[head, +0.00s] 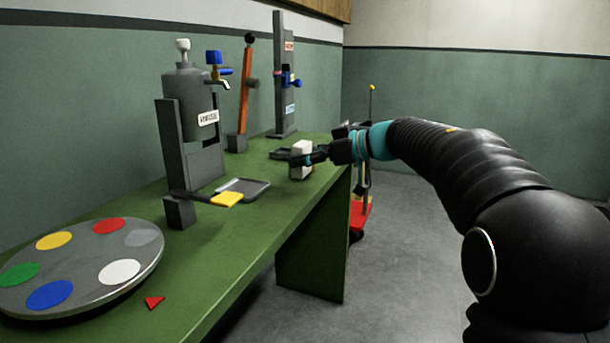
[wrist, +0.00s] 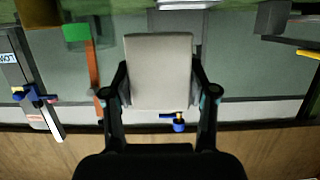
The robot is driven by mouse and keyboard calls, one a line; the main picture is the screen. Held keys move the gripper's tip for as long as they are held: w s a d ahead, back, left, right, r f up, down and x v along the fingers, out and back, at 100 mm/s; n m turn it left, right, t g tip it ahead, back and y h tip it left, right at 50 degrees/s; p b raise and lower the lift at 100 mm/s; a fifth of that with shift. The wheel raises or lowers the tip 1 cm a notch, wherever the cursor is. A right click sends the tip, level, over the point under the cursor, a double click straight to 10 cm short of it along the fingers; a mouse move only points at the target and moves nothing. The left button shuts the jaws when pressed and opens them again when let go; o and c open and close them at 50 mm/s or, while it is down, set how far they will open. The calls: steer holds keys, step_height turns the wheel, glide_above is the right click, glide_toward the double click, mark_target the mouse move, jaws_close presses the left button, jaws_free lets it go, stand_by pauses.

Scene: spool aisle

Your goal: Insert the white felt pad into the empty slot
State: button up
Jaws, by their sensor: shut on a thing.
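The white felt pad (head: 301,147) is a pale block held at the far right part of the green bench. My gripper (head: 308,156) is shut on it, coming in from the right. In the wrist view the pad (wrist: 158,70) fills the space between the two dark fingers of my gripper (wrist: 160,85). In the head view it stands about upright; I cannot tell whether its lower end touches the bench. A low dark tray-like piece (head: 280,154) lies just left of the pad, partly hidden. I cannot make out the empty slot in either view.
A disc with coloured spots (head: 85,275) lies in front.

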mark_target(306, 174)
steer(key=shift+w+f, duration=0.3)
steer(key=shift+w, duration=0.1)
steer(key=shift+f+b, duration=0.45)
steer(key=shift+f, duration=1.45)
steer(key=shift+f, duration=0.1)
steer(key=o, duration=1.1)
steer(key=shift+d, duration=0.1)
steer(key=v, duration=1.2)
steer(key=shift+p, duration=0.3)
